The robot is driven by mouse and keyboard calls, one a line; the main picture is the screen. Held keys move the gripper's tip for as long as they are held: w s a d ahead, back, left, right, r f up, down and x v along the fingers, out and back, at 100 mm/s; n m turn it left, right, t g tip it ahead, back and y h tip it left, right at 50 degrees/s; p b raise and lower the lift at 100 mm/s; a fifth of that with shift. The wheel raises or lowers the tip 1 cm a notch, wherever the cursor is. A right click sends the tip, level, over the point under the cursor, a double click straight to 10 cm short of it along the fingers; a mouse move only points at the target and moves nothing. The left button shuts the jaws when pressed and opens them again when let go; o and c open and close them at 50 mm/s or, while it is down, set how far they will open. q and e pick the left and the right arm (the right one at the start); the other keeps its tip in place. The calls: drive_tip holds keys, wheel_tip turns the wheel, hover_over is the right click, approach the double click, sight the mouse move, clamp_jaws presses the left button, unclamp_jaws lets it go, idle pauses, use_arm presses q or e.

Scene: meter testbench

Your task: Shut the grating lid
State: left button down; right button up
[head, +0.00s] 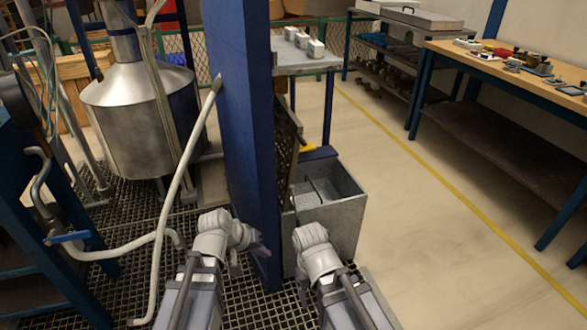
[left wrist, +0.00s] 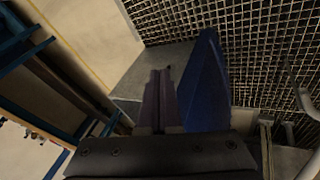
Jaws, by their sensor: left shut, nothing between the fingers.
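The grating lid (head: 287,150) shows in the head view as a dark mesh panel, standing steeply upright at the left side of a grey metal bin (head: 335,222). The blue post hides much of it. The bin's top is open, showing compartments inside. My left gripper (head: 260,246) is at the near side of the post, in front of and below the lid. In the left wrist view its fingers (left wrist: 161,72) are together and empty, beside the post. My right arm ends in front of the bin; its fingers cannot be made out.
The blue post (head: 247,120) rises between the lid and a metal tank (head: 145,115) at left. Hoses and pipes hang at left over the mesh floor (head: 240,310). A grey table (head: 305,62) stands behind the bin. The floor right of the bin is clear up to a workbench (head: 510,75).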

use_arm(q)
drive_tip(key=w+d+r+n+t+h, duration=0.5)
drive_tip(key=w+r+t, duration=0.2)
drive_tip(key=w+r, duration=0.3)
drive_tip(key=w+a+r+n+t+y, duration=0.1)
drive_tip(key=w+a+r+n+t, duration=0.2)
drive_tip(key=a+r+n+t, duration=0.45)
drive_tip(key=g, duration=0.2)
approach(294, 149)
wheel_tip(294, 149, up, 4)
drive_tip(key=w, duration=0.1)
drive_tip(key=shift+w+d+r, duration=0.1)
drive_tip(key=shift+w+d, duration=0.15)
drive_tip(key=shift+d, duration=0.5)
drive_tip(key=shift+w+d+r, duration=0.1)
drive_tip(key=shift+w+d, duration=0.15)
drive_tip(key=shift+d, duration=0.45)
drive_tip(key=shift+w+d+r, duration=0.1)
drive_tip(key=shift+w+d, duration=0.15)
drive_tip(key=shift+d, duration=0.5)
use_arm(e)
drive_tip(key=shift+f, duration=0.25)
